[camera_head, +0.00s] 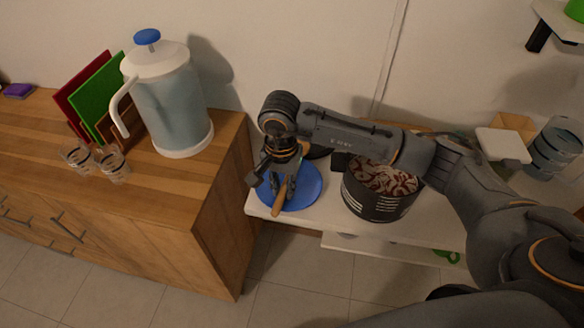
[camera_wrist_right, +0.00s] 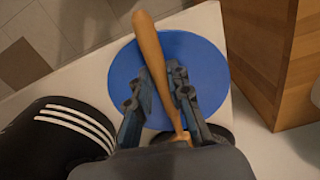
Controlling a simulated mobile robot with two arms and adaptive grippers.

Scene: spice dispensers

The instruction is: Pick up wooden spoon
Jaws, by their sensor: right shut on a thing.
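The wooden spoon (camera_head: 280,201) shows as a light brown handle over a round blue plate (camera_head: 312,187). In the right wrist view the spoon (camera_wrist_right: 150,52) runs from the top edge of the picture down between my fingers, across the blue plate (camera_wrist_right: 203,62). My right gripper (camera_head: 283,196) points down over the plate. In the right wrist view my right gripper (camera_wrist_right: 160,92) is shut on the spoon's handle. The lower end of the spoon is partly hidden by the gripper. I cannot tell whether the spoon touches the plate. My left gripper is not in view.
A black pot (camera_head: 374,205) with white stripes and reddish contents stands right of the plate on the white table (camera_head: 336,213). A wooden cabinet (camera_head: 215,215) stands to the left, bearing a pitcher (camera_head: 172,105), two glasses and cutting boards (camera_head: 97,88).

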